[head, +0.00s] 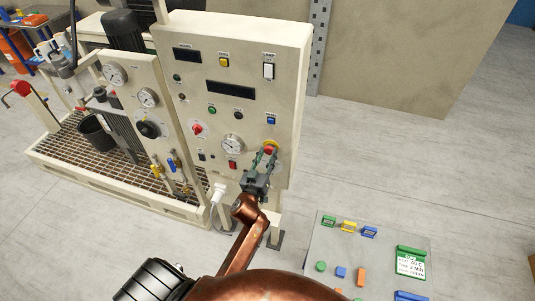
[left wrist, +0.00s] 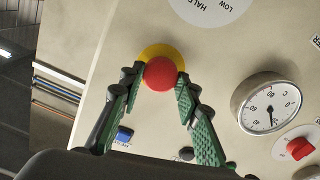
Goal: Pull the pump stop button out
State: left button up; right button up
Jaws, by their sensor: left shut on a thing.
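The pump stop button (head: 268,150) is a red mushroom head on a yellow collar, low on the right of the beige control panel (head: 290,60). In the left wrist view the red button (left wrist: 160,74) sits between the green-padded fingertips. My left gripper (head: 266,157) reaches up to it from below and is shut on the red head, one finger on each side. The yellow collar (left wrist: 162,50) shows behind the head, against the panel. The button's stem is hidden by the head. My right gripper is not in view.
A round gauge (head: 232,143) and a red knob (head: 197,128) lie left of the button on the panel. A blue switch (head: 271,119) is just above it. A grey board with coloured blocks (head: 320,235) lies at lower right. The floor right of the panel is clear.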

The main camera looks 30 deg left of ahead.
pick_arm(q)
jog(key=shift+s+d, duration=0.15)
jog(key=shift+s, duration=0.55)
jog(key=o, duration=1.3)
jog(key=v, duration=0.7)
jog(key=shift+s, duration=0.2)
